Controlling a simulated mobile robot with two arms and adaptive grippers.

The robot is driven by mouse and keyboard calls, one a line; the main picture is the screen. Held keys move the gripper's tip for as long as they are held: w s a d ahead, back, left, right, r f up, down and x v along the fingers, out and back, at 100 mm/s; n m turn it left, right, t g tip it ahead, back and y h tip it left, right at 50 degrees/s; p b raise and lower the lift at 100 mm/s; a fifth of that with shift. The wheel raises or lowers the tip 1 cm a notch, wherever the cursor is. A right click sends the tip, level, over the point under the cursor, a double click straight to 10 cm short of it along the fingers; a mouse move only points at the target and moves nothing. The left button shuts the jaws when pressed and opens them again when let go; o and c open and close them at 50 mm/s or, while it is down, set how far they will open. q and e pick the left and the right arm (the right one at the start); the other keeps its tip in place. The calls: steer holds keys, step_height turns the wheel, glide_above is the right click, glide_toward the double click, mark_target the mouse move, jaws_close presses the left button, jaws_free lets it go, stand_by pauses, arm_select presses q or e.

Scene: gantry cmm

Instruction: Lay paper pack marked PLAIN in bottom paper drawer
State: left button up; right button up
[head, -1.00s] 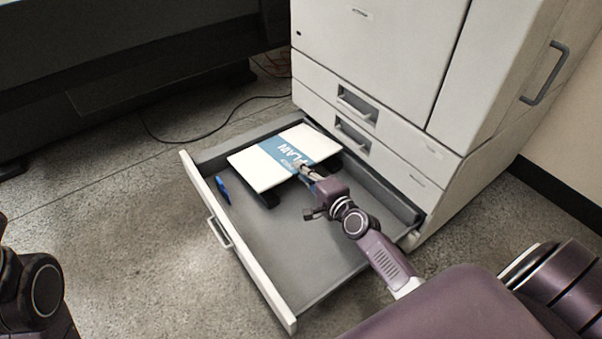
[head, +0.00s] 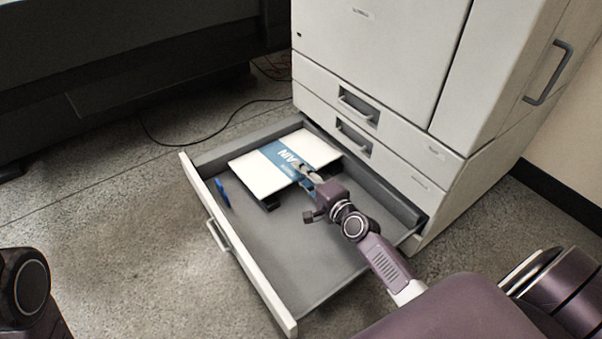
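The paper pack (head: 259,175), white with a blue band and partly covered white lettering, is inside the open bottom paper drawer (head: 305,263). It lies near the drawer's far-left part, with dark shadow or dark parts under its near edge, so I cannot tell if it rests fully on the floor. My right gripper (head: 306,174) reaches into the drawer at the pack's near right edge, its fingers over the blue band. Whether the fingers grip the pack is too small to tell. My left arm shows only at the lower left edge; its gripper is out of view.
A blue piece (head: 222,193) stands inside the drawer by its front wall. The white printer cabinet (head: 380,65) rises behind, with closed drawers (head: 357,106) above. A dark cable (head: 190,139) lies on the floor. The drawer's near half is clear.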

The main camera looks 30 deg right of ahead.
stand_by(0.3)
steer(key=o, duration=0.6)
steer(key=shift+f, duration=0.1)
steer(key=shift+s, duration=0.15)
steer(key=s, duration=0.3)
steer(key=s+r, duration=0.1)
steer(key=s, duration=0.6)
steer(key=shift+s+d+r, duration=0.1)
steer(key=shift+d+r, duration=0.3)
steer(key=shift+s+r, duration=0.2)
steer(key=shift+s, duration=0.5)
steer(key=shift+r, duration=0.1)
